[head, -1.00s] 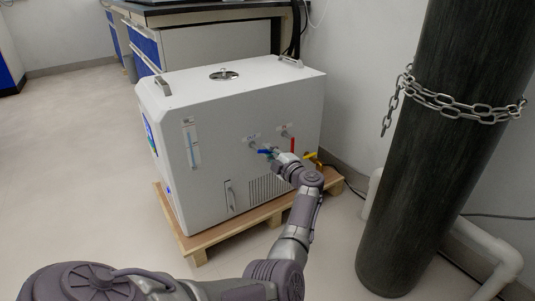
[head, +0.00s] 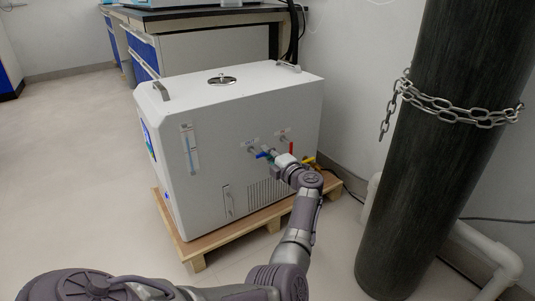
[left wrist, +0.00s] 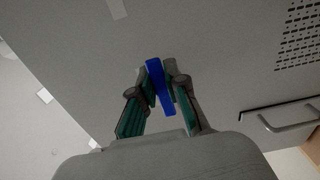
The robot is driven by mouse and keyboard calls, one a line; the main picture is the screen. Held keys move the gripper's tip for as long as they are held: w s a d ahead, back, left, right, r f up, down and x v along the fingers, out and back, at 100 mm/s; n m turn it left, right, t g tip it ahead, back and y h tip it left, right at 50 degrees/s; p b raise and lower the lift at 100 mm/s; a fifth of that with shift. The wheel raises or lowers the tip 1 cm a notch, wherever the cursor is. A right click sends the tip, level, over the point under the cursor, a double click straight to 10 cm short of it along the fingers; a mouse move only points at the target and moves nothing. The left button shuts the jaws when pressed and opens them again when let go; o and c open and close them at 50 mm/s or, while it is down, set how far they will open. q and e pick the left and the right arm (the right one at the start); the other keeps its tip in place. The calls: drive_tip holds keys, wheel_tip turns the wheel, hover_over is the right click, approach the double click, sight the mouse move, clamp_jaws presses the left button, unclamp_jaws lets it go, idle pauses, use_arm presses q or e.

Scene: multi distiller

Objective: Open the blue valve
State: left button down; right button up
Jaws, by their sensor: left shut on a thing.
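The blue valve (head: 263,155) is a small blue handle on the front of the white machine (head: 215,110), left of a red handle. My left gripper (head: 272,157) is at this handle, its arm reaching in from below. In the left wrist view the blue valve handle (left wrist: 160,88) stands between the two fingers of the gripper (left wrist: 160,90), which are shut on it. The valve's pipe behind the fingers is mostly hidden. My right gripper is in neither view.
A red handle (head: 291,148) and a yellow handle (head: 309,160) sit just right of the blue one. The machine stands on a wooden pallet (head: 215,240). A dark cylinder (head: 435,150) with a chain (head: 455,110) stands at the right. The floor at left is clear.

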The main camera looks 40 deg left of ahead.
use_arm(q)
drive_tip(key=shift+f, duration=0.1)
drive_tip(key=c, duration=1.2)
unclamp_jaws()
drive_tip(key=shift+o, duration=0.2)
drive_tip(key=v, duration=0.7)
drive_tip(key=shift+d, duration=0.25)
drive_tip(key=shift+s, duration=0.1)
